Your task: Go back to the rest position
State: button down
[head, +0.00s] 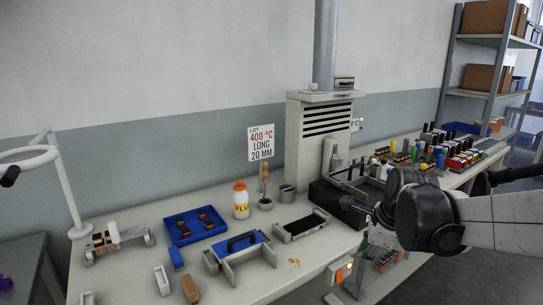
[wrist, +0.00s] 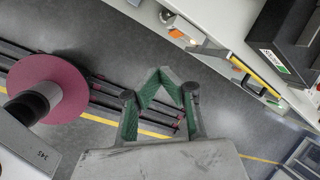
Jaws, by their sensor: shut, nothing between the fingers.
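My gripper (wrist: 160,73) shows in the wrist view with its green-padded fingers meeting at the tips. It is shut and empty, above the grey floor beside the bench. In the head view my arm reaches in from the right, its dark wrist over the right part of the bench (head: 310,262). The gripper's fingers are hard to make out there. No part of the bench is touched by the fingers in the wrist view.
A blue tray (head: 172,238) with small connectors, a flux bottle (head: 241,205) and a blue fixture (head: 243,250) stand on the bench. A grey fume unit (head: 318,145) stands behind. The wrist view shows a dark box (wrist: 290,35) on the bench and open floor (wrist: 225,95).

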jog(key=s+a+r+n+t, duration=0.1)
jog(key=s+n, duration=0.8)
jog(key=n, duration=0.1)
jog(key=s+a+r+n+t+h, duration=0.1)
jog(key=s+a+r+n+t, duration=0.1)
jog(key=s+n, duration=0.8)
jog(key=shift+s+a+n, duration=0.15)
jog(key=shift+a+n, duration=0.05)
jog(key=shift+n, duration=0.5)
